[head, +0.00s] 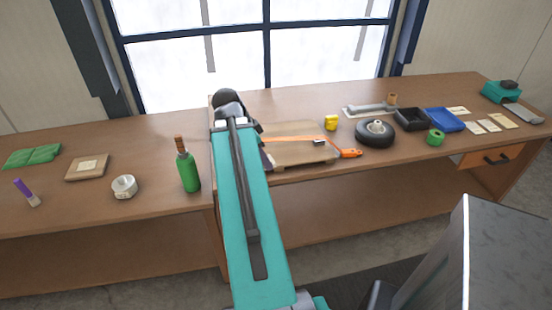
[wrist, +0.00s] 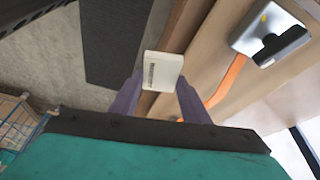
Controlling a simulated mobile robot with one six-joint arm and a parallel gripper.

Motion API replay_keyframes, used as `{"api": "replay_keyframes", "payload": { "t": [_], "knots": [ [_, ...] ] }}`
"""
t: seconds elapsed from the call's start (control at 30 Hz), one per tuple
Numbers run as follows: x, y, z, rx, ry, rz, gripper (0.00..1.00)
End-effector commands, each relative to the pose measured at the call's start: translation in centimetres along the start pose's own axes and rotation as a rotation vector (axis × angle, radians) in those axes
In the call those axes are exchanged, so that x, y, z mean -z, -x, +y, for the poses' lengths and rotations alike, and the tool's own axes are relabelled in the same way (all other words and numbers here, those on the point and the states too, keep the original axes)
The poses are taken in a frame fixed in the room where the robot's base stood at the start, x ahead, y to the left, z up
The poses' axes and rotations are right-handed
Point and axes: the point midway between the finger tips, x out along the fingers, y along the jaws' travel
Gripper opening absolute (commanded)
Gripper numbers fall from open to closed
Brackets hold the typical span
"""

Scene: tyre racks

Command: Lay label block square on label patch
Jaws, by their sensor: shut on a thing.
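In the wrist view, a small white block (wrist: 163,70) with dark print on its face is between the two purple fingers of my gripper (wrist: 159,97). My gripper is shut on it, and the block looks slightly tilted in the picture. It is held near the bench edge. In the head view, my teal arm hides the block and most of the gripper. A brown parcel (head: 74,172) lies on the left bench with a pale square patch (head: 87,165) on top. I cannot be sure that this is the label patch. The gripper is well to the right of it.
A green bottle (head: 188,171) stands between my arm and the parcel, with a tape roll (head: 124,186) nearby. A wooden board (head: 296,152) with an orange strap lies right of my arm. A wheel (head: 375,134) and trays (head: 444,120) stand further right.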

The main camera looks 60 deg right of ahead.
Motion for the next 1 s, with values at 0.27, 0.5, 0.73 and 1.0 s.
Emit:
{"api": "replay_keyframes", "payload": {
  "t": [0.27,0.5,0.73,1.0],
  "knots": [
    [-4.9,2.9,-2.4,0.049,0.116,0.000,0.17],
    [-10.5,6.1,-4.2,0.105,0.251,-0.001,0.17],
    [-16.1,9.3,-5.3,0.163,0.395,-0.004,0.17],
    [-22.9,13.2,-5.7,0.241,0.589,-0.008,0.17]
  ]
}}
